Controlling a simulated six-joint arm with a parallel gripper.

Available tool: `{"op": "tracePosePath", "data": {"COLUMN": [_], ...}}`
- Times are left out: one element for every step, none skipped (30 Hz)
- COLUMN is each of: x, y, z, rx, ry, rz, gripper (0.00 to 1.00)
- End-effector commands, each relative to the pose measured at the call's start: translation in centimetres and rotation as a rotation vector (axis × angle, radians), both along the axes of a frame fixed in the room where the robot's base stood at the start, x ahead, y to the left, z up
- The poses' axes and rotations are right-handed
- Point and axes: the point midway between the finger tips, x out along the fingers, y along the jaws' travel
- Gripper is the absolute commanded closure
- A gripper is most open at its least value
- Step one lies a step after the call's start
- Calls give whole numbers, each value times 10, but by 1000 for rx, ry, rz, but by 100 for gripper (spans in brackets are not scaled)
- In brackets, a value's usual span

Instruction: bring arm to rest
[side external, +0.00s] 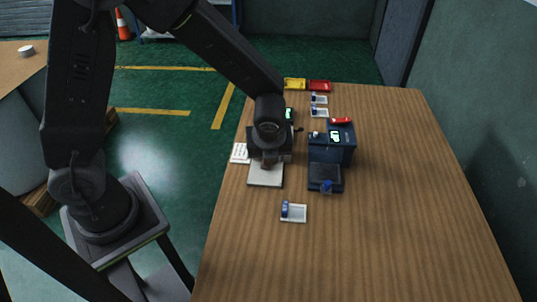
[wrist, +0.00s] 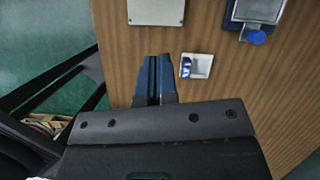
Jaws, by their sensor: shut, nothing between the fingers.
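The pale plate (wrist: 156,12) lies beyond the fingertips in that view.
A blue machine (side external: 346,154) with a red item on top stands right of my gripper, with a blue knob (side external: 326,187) in front. A small white tray (side external: 297,215) holds a blue-and-white piece. Yellow (side external: 294,83) and red (side external: 319,86) trays sit behind. The table's right side is clear.

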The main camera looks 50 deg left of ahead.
Motion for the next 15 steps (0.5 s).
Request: {"op": "tracePosePath", "data": {"x": [-2, -4, -7, -11, -15, -21, -26, -32, -40, -46, -52, -61, -68, -75, -84], "y": [2, 4, 7, 9, 12, 15, 18, 20, 23, 25, 26, 28, 29, 31, 32], "z": [12, 19, 31, 40, 51, 65, 75, 84, 97, 106, 114, 124, 132, 139, 148], "rx": [-20, -35, -64, -87, -114, -154, -186, -217, -262, -296, -330, -378, -413, -451, -501], "ry": [-26, -45, -76, -101, -128, -165, -192, -218, -252, -276, -299, -329, -348, -369, -392], "rz": [58, 104, 184, 249, 323, 428, 508, 588, 695, 773, 853, 955, 1033, 1109, 1212], "gripper": [100, 100, 100, 100, 100, 100, 100, 100, 100, 100, 100, 100, 100, 100, 100]}}
